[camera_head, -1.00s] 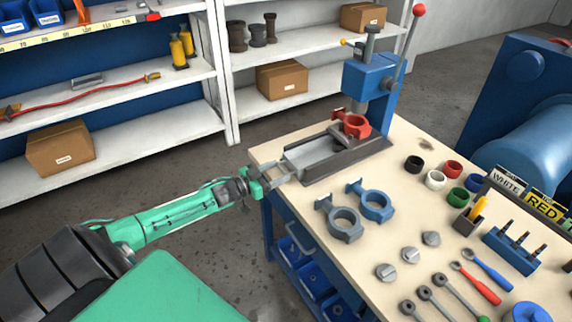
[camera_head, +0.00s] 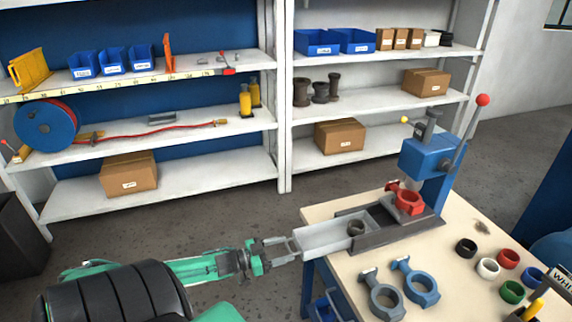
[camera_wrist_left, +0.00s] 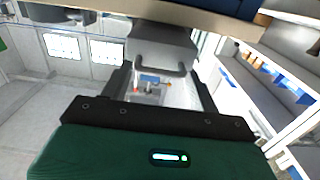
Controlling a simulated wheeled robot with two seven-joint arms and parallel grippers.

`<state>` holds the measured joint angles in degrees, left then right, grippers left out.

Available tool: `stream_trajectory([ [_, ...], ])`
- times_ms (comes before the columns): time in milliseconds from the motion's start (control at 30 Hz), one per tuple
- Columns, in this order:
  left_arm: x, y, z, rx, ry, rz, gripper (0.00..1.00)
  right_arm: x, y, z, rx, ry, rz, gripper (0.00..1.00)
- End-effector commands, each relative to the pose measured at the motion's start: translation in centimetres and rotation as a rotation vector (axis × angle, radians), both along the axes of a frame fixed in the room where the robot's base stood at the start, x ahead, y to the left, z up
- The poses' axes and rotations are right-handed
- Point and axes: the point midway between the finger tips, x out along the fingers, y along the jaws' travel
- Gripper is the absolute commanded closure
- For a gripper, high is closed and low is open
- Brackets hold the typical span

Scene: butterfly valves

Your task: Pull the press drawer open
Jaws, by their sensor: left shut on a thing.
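The press drawer (camera_head: 325,238), a grey tray, sticks out to the left of the dark press base (camera_head: 405,230), past the table's edge. A dark ring (camera_head: 356,228) lies in it near the base. My left gripper (camera_head: 284,248) is at the drawer's outer end and shut on its handle. In the left wrist view the grey drawer front (camera_wrist_left: 160,45) and its dark handle (camera_wrist_left: 163,70) show between my fingers; the exact contact is hard to make out. The blue press (camera_head: 428,158) stands behind, with a red valve body (camera_head: 407,201) under it. My right gripper is out of view.
White shelves (camera_head: 230,165) stand behind. The floor between shelves and table is clear.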

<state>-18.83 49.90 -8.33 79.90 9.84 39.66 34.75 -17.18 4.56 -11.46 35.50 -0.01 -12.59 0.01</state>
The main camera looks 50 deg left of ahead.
Motion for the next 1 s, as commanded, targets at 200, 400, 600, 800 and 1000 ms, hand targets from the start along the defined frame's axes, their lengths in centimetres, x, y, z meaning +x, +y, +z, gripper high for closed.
stream_trajectory([
  [200, -0.1, -0.3, -0.2, -0.003, 0.001, -0.004, 0.8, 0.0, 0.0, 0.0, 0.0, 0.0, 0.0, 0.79],
  [400, -0.1, -0.2, -0.1, -0.002, 0.001, -0.003, 0.29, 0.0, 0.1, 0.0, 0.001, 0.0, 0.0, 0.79],
  [600, -0.1, -0.1, -0.1, -0.001, 0.0, -0.002, 0.29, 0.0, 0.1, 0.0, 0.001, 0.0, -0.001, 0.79],
  [800, -1.2, 0.4, -0.2, 0.0, 0.002, -0.002, 0.29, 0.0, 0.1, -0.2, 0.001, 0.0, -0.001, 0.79],
  [1000, -3.9, 1.4, -0.3, 0.001, 0.004, -0.002, 0.29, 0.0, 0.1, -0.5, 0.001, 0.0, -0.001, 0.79],
])
